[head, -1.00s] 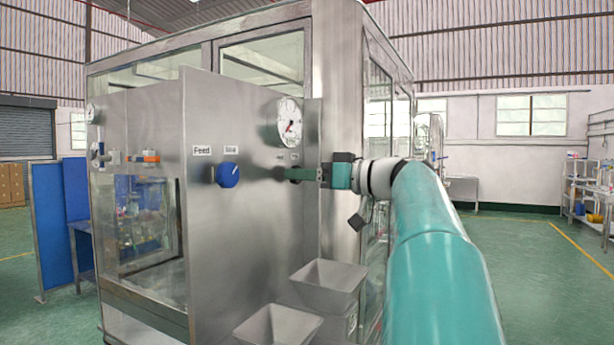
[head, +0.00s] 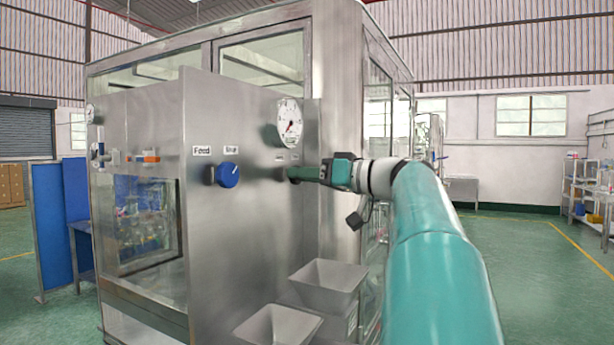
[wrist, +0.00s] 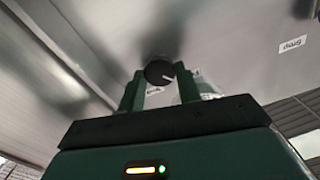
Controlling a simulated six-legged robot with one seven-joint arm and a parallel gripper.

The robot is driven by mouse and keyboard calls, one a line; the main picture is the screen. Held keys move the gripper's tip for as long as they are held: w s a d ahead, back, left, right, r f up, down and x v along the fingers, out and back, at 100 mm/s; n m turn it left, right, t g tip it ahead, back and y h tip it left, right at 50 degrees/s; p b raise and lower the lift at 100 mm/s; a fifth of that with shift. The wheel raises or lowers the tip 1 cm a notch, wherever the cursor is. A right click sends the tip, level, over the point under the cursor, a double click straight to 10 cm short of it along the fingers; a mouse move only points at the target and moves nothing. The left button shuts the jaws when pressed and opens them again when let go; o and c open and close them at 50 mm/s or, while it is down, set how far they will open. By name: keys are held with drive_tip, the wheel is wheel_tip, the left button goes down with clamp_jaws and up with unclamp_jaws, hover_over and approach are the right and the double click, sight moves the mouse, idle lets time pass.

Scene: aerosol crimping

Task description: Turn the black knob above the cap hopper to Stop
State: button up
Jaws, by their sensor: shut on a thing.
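The black knob (wrist: 159,72) shows in the wrist view, between the two green fingers of my gripper (wrist: 158,82). It has a white pointer line on its face, directed toward the lower right of that view. My gripper is shut on the knob. In the head view my gripper (head: 296,174) reaches the steel panel from the right, below the round gauge, and the fingers hide most of the knob. Small labels sit above it, too small to read in the head view. The cap hopper (head: 328,276) is an open steel funnel below the gripper.
A blue knob (head: 228,175) with Feed and Stop labels is left of my gripper on the same panel. A round white gauge (head: 289,122) is just above my gripper. A second steel hopper (head: 278,325) stands lower in front. The floor to the right is open.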

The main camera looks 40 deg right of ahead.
drive_tip(key=shift+m, duration=8.1)
drive_tip(key=o, duration=1)
drive_tip(key=shift+w+a, duration=0.1)
drive_tip(key=shift+w, duration=0.05)
drive_tip(key=shift+c, duration=0.2)
drive_tip(key=shift+s, duration=0.2)
drive_tip(key=v, duration=1.3)
drive_tip(key=shift+s, duration=0.35)
